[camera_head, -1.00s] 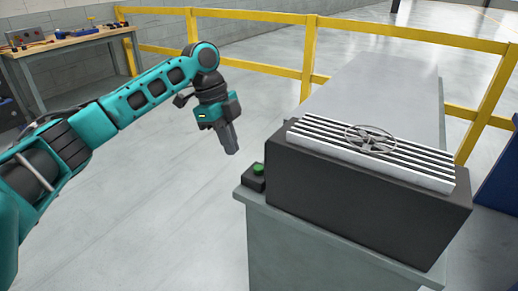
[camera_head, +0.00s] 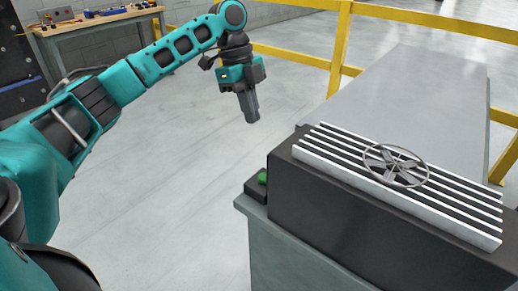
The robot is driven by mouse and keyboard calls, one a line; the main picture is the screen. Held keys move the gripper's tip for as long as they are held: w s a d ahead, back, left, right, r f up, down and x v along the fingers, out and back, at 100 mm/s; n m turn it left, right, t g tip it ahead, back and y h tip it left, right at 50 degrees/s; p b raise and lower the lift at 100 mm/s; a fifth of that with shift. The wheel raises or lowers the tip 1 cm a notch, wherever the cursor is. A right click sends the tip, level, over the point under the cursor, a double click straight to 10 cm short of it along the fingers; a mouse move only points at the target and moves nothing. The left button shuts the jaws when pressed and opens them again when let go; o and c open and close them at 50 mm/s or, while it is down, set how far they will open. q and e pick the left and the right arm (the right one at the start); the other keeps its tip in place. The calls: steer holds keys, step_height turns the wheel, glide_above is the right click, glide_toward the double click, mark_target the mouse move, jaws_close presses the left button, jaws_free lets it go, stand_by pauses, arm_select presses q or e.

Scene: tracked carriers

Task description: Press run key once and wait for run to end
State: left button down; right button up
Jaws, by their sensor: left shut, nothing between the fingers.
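The green run key (camera_head: 262,179) sits on a small black box (camera_head: 256,189) at the left end of the dark machine (camera_head: 320,205). A metal wheel-shaped part (camera_head: 396,166) with spokes lies on the light slatted top (camera_head: 330,160) of the machine. My left gripper (camera_head: 252,117) is shut and empty, pointing down. In the picture it is above the run key and apart from it. My right gripper is not in view.
The machine stands on a grey bench (camera_head: 420,85) that runs toward the back. A yellow railing (camera_head: 341,45) stands behind it. A wooden workbench (camera_head: 95,22) with tools is at the upper left. The floor left of the bench is clear.

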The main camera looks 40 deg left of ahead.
mark_target(263, 174)
arm_select(q)
steer(key=x, duration=0.4)
steer(key=b+x, duration=0.1)
steer(key=x, duration=0.4)
steer(key=a+b+x, duration=0.1)
steer(key=x, duration=0.3)
steer(key=shift+f, duration=0.5)
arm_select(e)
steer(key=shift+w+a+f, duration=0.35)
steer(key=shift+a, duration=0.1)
